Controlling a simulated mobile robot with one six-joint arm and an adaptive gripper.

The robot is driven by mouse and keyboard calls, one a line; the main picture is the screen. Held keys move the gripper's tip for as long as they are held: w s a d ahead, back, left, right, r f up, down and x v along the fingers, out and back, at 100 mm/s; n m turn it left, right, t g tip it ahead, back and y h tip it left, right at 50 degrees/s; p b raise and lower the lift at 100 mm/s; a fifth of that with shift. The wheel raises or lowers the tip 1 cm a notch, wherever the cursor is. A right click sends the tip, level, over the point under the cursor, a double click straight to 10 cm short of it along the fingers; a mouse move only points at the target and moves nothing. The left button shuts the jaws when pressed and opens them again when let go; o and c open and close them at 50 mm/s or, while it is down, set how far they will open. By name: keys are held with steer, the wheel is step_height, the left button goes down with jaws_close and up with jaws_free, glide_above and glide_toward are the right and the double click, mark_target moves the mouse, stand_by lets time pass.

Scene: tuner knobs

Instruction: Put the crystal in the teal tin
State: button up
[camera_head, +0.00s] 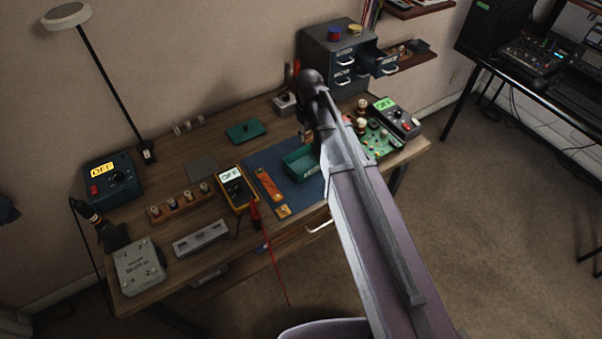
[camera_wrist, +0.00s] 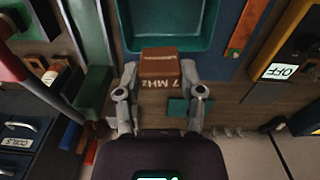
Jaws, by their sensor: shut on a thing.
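The crystal (camera_wrist: 159,68) is a small brown block marked "7 MHz". My gripper (camera_wrist: 160,78) is shut on it, one finger on each side. The teal tin (camera_head: 291,167) is an open rectangular box on the blue mat, left of my arm in the head view. In the wrist view the tin (camera_wrist: 199,46) is at the top, beyond the crystal, and its visible inside looks empty. The crystal appears held above the bench, not over the tin's opening. In the head view my arm hides most of the gripper.
A flat teal lid (camera_head: 246,130) lies behind the tin. A yellow meter (camera_head: 236,190) and an orange strip (camera_head: 270,187) are to its left. A green circuit board (camera_head: 383,146) is to its right. The drawer cabinet (camera_head: 325,45) stands at the back with a drawer open.

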steer(key=shift+s+a+f+b, duration=0.35)
steer(key=shift+s+f, duration=0.2)
steer(key=shift+f, duration=0.15)
steer(key=shift+f, duration=0.1)
steer(key=b, duration=0.6)
glide_above(305, 167)
step_height(305, 167, down, 6)
steer(key=shift+a+f, duration=0.1)
steer(key=shift+f+b, duration=1.8)
steer(key=shift+b, duration=0.25)
steer(key=shift+f, duration=0.15)
steer(key=o, duration=1)
steer(key=shift+o, duration=0.2)
steer(key=shift+r, duration=0.2)
